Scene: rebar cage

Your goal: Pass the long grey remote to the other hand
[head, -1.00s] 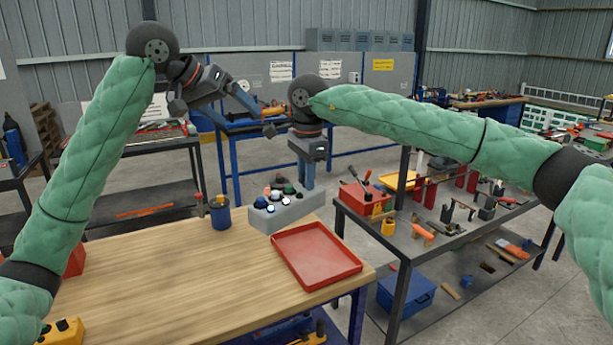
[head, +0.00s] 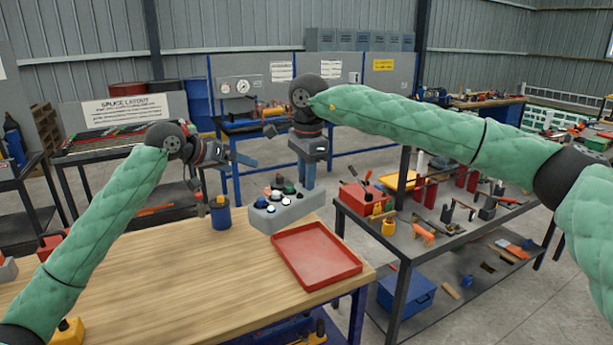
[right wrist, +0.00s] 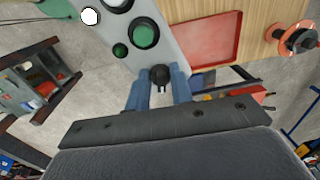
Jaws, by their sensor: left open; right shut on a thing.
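The long grey remote (head: 284,211), a box with round black, green, white and red buttons, hangs tilted above the far edge of the wooden table. My right gripper (head: 306,184) points down and is shut on its right end. In the right wrist view the blue fingers (right wrist: 160,88) stand either side of a black knob at the end of the remote (right wrist: 130,30). My left gripper (head: 250,160) is open and empty, left of the remote and higher in the picture, apart from it. Its fingers point right.
A red tray (head: 314,256) lies on the right part of the wooden table (head: 150,280). A blue cup (head: 220,216) stands at the table's far edge, left of the remote and below my left gripper in the picture. A tool-laden grey bench (head: 432,255) stands to the right.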

